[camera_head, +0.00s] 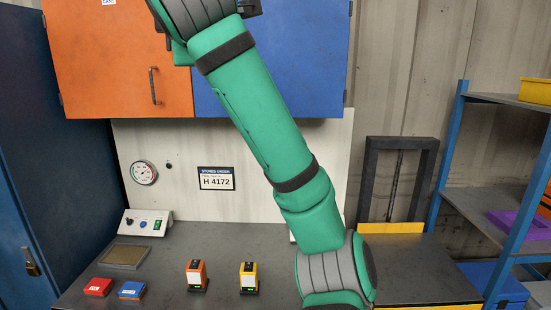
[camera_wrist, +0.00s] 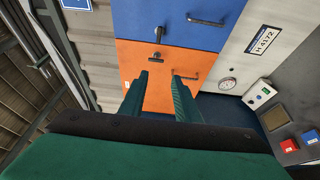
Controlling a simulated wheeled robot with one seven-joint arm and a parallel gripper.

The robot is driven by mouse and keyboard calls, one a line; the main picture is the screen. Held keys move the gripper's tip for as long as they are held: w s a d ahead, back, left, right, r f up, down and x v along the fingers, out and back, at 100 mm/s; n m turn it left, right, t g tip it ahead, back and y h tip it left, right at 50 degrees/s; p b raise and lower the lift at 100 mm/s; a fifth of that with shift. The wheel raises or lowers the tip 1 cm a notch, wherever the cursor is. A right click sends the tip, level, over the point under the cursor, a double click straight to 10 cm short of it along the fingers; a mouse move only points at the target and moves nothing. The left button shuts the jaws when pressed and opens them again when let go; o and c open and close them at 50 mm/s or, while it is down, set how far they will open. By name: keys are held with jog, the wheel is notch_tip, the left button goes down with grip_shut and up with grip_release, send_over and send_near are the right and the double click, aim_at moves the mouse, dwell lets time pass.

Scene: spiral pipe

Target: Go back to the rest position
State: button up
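My gripper (camera_wrist: 160,78) shows in the wrist view with its two dark green fingers apart and nothing between them. It points toward the orange cabinet door (camera_wrist: 147,92), which fills the gap behind the fingers; I cannot tell the distance. In the head view my green arm crosses the middle of the picture from bottom right to top left. The gripper itself is not clearly visible there.
The orange (camera_head: 120,60) and blue (camera_head: 270,75) cabinet doors are closed. The grey worktop (camera_head: 220,280) bears an orange device (camera_head: 196,275), a yellow device (camera_head: 249,278), red (camera_head: 98,287) and blue (camera_head: 131,290) boxes and a control box (camera_head: 145,222). A blue-framed shelf (camera_head: 485,195) stands right.

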jog(key=w+d+f+m+y, duration=0.1)
jog(key=w+f+m, duration=0.3)
jog(key=f, duration=1)
jog(key=w+d+f+m+y, duration=0.1)
jog(key=w+f+m, duration=0.1)
jog(key=w+f, duration=0.8)
jog(key=s+d+f+m+h, duration=0.1)
jog(key=s+f+m, duration=0.25)
jog(key=f, duration=0.85)
jog(key=s+d+f+m+h, duration=0.15)
jog(key=s+f, duration=0.25)
jog(key=f, duration=0.8)
jog(key=s+d+f+m+h, duration=0.1)
jog(key=s+d+f+m, duration=0.15)
jog(key=f, duration=0.85)
jog(key=s+d+f+m+h, duration=0.2)
jog(key=s+d+f+m, duration=0.1)
jog(key=s+f, duration=0.8)
jog(key=s+d+f+m+h, duration=0.2)
jog(key=s+f+m, duration=0.2)
jog(key=s+f, duration=0.75)
jog(key=s+d+r, duration=0.1)
jog(key=s+d, duration=0.1)
jog(key=s, duration=1.2)
jog(key=s+d+r+m+g, duration=0.1)
jog(key=s+d, duration=0.2)
jog(key=s, duration=1.1)
jog(key=shift+s+r+h, duration=0.15)
jog(key=shift+s+h, duration=0.25)
jog(key=shift+h, duration=0.05)
